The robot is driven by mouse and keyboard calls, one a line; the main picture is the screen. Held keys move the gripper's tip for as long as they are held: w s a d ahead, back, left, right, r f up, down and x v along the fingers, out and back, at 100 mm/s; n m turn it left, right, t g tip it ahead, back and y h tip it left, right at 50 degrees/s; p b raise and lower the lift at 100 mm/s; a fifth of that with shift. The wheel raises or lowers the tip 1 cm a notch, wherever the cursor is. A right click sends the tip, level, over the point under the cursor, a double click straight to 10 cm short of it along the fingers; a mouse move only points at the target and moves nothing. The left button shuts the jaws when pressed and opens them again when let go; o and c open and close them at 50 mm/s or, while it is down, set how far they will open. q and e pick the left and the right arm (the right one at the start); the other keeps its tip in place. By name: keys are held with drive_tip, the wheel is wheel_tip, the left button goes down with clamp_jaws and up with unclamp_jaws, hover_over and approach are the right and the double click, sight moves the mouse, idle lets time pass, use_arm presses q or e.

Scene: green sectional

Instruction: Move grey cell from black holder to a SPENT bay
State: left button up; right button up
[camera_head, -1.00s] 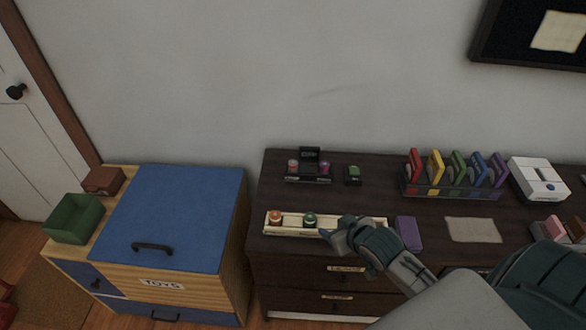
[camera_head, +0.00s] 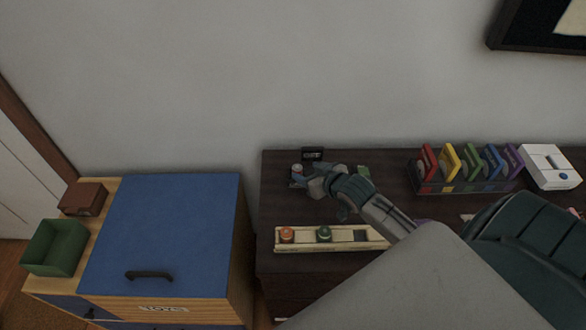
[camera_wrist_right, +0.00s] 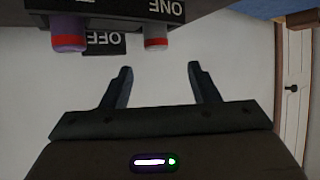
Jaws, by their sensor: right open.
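The black holder (camera_head: 312,154) stands at the back left of the dark dresser, partly hidden by my right gripper (camera_head: 308,181). The grey cell (camera_head: 297,170) with a reddish band shows at the holder's left side. In the right wrist view the holder (camera_wrist_right: 220,14) is upside down at the top, with the grey cell (camera_wrist_right: 155,42) and a purple cell (camera_wrist_right: 68,36). My right gripper (camera_wrist_right: 160,70) is open and empty, its fingertips just short of the grey cell. A cream tray (camera_head: 345,246) at the dresser's front holds an orange and a green cell. Its labels are unreadable. My left gripper is out of view.
A rack of coloured discs (camera_head: 465,187) and a white device (camera_head: 549,167) stand to the right. A blue-lidded toy chest (camera_head: 165,235) with a green bin (camera_head: 55,247) is at left. My right arm covers the dresser's middle.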

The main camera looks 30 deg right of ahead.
sight(298, 168)
drive_tip(key=shift+x, duration=0.9)
drive_tip(key=shift+w+f, duration=0.15)
drive_tip(key=shift+w, duration=0.1)
drive_tip(key=p+x, duration=0.1)
drive_tip(key=x, duration=0.4)
drive_tip(key=shift+s+d+f, duration=0.15)
drive_tip(key=shift+d+f, duration=0.05)
drive_tip(key=shift+w+f, duration=0.2)
drive_tip(key=shift+w, duration=0.05)
drive_tip(key=shift+c, duration=0.4)
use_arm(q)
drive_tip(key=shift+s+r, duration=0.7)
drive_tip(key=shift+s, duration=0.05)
use_arm(e)
drive_tip(key=c, duration=1.1)
